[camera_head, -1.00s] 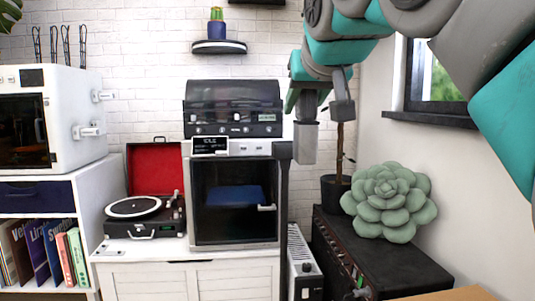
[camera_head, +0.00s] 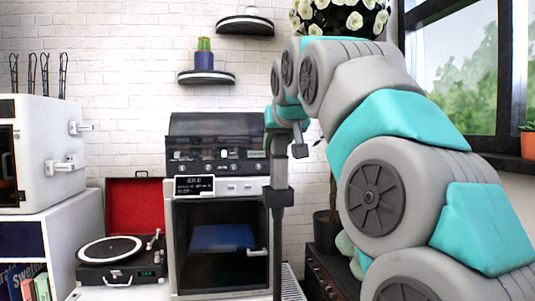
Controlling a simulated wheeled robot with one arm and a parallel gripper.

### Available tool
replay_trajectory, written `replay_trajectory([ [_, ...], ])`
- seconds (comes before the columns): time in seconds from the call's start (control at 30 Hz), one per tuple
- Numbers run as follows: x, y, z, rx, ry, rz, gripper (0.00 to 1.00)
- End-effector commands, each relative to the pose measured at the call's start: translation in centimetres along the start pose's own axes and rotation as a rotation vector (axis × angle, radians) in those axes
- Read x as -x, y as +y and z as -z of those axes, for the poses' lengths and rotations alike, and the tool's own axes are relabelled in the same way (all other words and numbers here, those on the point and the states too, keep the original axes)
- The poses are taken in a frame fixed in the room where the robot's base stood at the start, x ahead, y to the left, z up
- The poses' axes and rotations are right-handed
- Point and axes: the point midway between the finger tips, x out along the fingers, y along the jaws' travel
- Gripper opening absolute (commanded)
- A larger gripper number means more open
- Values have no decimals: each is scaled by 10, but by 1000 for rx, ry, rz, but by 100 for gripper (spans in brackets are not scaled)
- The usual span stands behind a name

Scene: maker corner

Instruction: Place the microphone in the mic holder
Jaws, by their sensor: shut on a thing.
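My gripper (camera_head: 288,138) is in the middle of the head view, pointing down, its two grey fingers partly hidden by my arm. It is shut on a light grey upright piece, which looks like the microphone (camera_head: 279,162). The dark bracket that looks like the mic holder (camera_head: 277,198) sits on top of a thin upright post (camera_head: 277,250), in front of the right edge of the oven-like machine. The microphone's lower end meets the bracket in the picture. I cannot tell whether it is inside the holder, above it or behind it.
The boxy machine with a glass door (camera_head: 222,245) stands behind the post. An open record player (camera_head: 120,255) is left of it, and a white cabinet machine (camera_head: 45,150) is at far left. Wall shelves (camera_head: 207,78) hang above. My arm hides much of the right side.

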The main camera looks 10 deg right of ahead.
Motion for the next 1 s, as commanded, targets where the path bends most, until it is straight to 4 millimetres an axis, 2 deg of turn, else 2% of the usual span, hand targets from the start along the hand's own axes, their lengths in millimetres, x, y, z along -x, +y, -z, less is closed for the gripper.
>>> replay_trajectory([
  [0.1, -17, 1, 9, 0, -1, 0, 0],
  [0.27, -24, 2, 11, -1, 2, 0, 0],
  [0.57, -45, 2, -25, 1, -11, 1, 0],
  [0.8, -49, 2, -29, 1, -24, 0, 0],
  [0.83, -50, 2, -30, 1, -27, 0, 42],
  [1.0, -49, 2, -29, 1, -23, 0, 61],
])
